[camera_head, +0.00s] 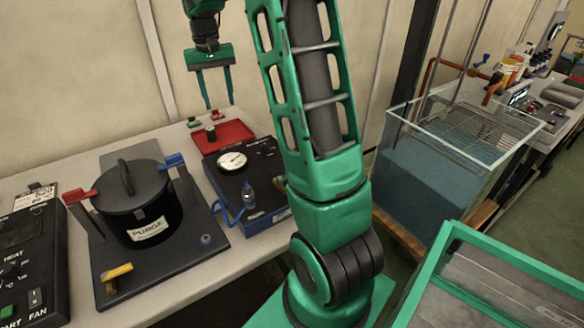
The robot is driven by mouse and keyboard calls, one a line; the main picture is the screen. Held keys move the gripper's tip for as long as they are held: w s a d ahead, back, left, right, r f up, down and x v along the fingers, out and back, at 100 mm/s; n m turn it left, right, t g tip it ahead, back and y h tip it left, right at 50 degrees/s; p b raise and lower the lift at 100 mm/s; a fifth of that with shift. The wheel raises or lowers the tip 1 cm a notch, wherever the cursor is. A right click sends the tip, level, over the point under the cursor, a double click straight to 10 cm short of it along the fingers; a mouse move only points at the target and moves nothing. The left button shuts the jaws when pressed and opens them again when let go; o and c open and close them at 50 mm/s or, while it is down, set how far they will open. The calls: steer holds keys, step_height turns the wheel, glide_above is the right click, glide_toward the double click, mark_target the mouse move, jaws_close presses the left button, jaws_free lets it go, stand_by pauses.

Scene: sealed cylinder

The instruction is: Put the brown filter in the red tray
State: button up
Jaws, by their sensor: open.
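The red tray (236,131) lies on the bench near the back wall, behind the gauge box. A small dark cylinder (211,134) shows at the tray's left side and appears to stand in it; it may be the brown filter, but its colour is too dark to be sure. No other clearly brown filter shows. My gripper (219,106) is open and empty, pointing down, and appears above or behind the tray. Its two green fingers are apart and touch nothing visible.
Two small green-and-red items (193,122) sit behind the tray. A black lidded pot (135,205) marked PURGE stands left, with red and blue clamps. A glass water tank (430,180) stands right.

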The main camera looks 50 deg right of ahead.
steer(key=s+a+r, duration=0.1)
steer(key=s, duration=0.9)
steer(key=s+a+r, duration=0.1)
steer(key=s+a, duration=0.1)
steer(key=s, duration=0.8)
steer(key=s+a+f, duration=0.2)
steer(key=s, duration=0.6)
steer(key=s+a+f, duration=0.2)
steer(key=s+f, duration=0.1)
steer(key=s, duration=0.6)
steer(key=shift+s+a+f+y, duration=0.2)
steer(key=shift+s+a+y, duration=0.1)
steer(key=shift+y, duration=0.1)
steer(key=shift+w+f, duration=0.25)
steer(key=shift+w, duration=0.35)
